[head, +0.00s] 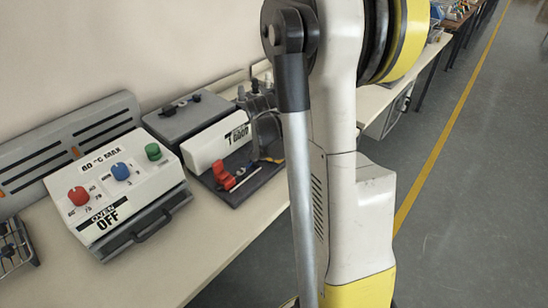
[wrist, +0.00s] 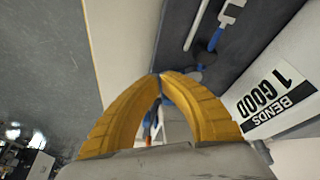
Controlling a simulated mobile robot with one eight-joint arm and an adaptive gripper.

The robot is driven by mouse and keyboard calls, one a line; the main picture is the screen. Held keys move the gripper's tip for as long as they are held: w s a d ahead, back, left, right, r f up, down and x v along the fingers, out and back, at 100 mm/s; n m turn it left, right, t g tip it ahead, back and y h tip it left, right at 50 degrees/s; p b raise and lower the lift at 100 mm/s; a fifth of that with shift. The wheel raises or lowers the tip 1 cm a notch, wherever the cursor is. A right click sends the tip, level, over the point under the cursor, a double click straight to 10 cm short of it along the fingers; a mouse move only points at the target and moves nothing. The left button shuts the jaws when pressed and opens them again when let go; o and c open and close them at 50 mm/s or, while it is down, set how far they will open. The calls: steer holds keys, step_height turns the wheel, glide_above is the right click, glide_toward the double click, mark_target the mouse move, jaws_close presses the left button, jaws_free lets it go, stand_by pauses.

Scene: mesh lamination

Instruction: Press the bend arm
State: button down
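The bending machine (head: 222,143) stands on a dark base on the bench in the head view, with a white body, a red part (head: 223,176) and a thin metal rod (head: 244,179) at its front. In the wrist view its white body carries a "1 GOOD BENDS" label (wrist: 274,100). Metal rods with blue parts (wrist: 222,35) lie over the dark base there. I cannot tell which part is the bend arm. My gripper (wrist: 160,76) shows two yellow fingers with their tips together above the machine; nothing is clearly held.
A white oven box (head: 118,187) with red, blue and green knobs, marked OFF, stands left of the machine. A wire rack (head: 14,245) is at far left. The bench front (head: 185,255) is bare, and the floor (head: 460,210) is open at right.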

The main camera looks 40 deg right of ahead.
steer(key=shift+d+n+t+y, duration=0.35)
steer(key=shift+d+n, duration=0.3)
steer(key=shift+n, duration=0.55)
steer(key=shift+d+n+t, duration=0.25)
steer(key=shift+d+n, duration=0.2)
steer(key=shift+n, duration=0.35)
steer(key=shift+w+d+n+y, duration=0.2)
steer(key=shift+d+n+y, duration=0.3)
steer(key=shift+n, duration=0.5)
steer(key=shift+w+d+n+t+y, duration=0.35)
steer(key=shift+d+n, duration=0.2)
steer(key=shift+n, duration=0.45)
steer(key=shift+w+d+n+t+y, duration=0.15)
steer(key=shift+w+d+n+y, duration=0.15)
steer(key=shift+n, duration=0.5)
steer(key=shift+w+d+n+t+y, duration=0.1)
steer(key=shift+w+d+n+y, duration=0.15)
steer(key=shift+n, duration=0.55)
steer(key=shift+w+d+p, duration=0.35)
steer(key=shift+w+d, duration=0.15)
steer(key=shift+w, duration=0.1)
